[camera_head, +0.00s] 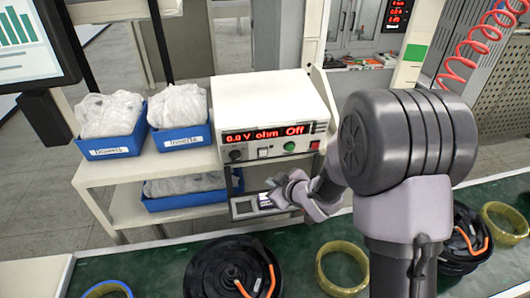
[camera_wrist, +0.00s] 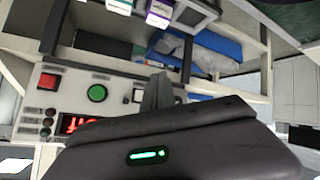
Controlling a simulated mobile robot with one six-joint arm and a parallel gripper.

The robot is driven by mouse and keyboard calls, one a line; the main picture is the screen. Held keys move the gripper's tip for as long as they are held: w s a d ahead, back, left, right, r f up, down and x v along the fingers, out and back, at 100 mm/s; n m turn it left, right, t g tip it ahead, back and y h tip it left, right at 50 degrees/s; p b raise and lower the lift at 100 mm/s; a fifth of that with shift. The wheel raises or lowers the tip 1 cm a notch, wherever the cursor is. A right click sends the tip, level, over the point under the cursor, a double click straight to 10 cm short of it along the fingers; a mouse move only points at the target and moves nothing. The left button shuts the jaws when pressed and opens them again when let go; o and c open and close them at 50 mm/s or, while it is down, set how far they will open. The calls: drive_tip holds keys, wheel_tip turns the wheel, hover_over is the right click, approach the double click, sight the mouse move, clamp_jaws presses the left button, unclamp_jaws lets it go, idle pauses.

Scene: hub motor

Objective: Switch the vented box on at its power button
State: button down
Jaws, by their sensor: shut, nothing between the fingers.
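The vented box (camera_head: 270,107) is a white instrument on the upper shelf. Its red display (camera_head: 268,133) reads "0.0 V ohm Off". Its front has a green round button (camera_head: 290,146), a red switch (camera_head: 314,145), a white switch (camera_head: 264,152) and a black knob (camera_head: 236,155). I cannot read which one is marked power. The green button (camera_wrist: 97,93) and red switch (camera_wrist: 50,79) also show in the wrist view, at left. My gripper (camera_head: 272,184) is shut and empty, below and in front of the panel, apart from the green button. Its fingers (camera_wrist: 158,90) partly hide the scene behind.
Blue bins (camera_head: 112,145) with bagged parts stand left of the box, with another bin (camera_head: 183,200) below. A small grey device (camera_head: 255,206) is below the box, near my gripper. The green conveyor (camera_head: 165,270) in front carries black hub motors (camera_head: 230,270) and yellow rings (camera_head: 342,267).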

sight(263, 153)
drive_tip(key=w+a+r+p, duration=0.1)
drive_tip(key=w+p, duration=0.2)
drive_tip(key=w, duration=0.5)
drive_tip(key=shift+a+p, duration=0.3)
drive_tip(key=shift+p, duration=0.1)
drive_tip(key=shift+r, duration=0.15)
idle(1.4)
drive_tip(key=shift+w, duration=0.35)
drive_tip(key=shift+w+a+r+p, duration=0.1)
drive_tip(key=shift+w+a+p, duration=0.05)
drive_tip(key=shift+w+p, duration=0.25)
idle(0.5)
idle(0.3)
drive_tip(key=shift+s+b, duration=0.7)
drive_tip(key=shift+s, duration=0.1)
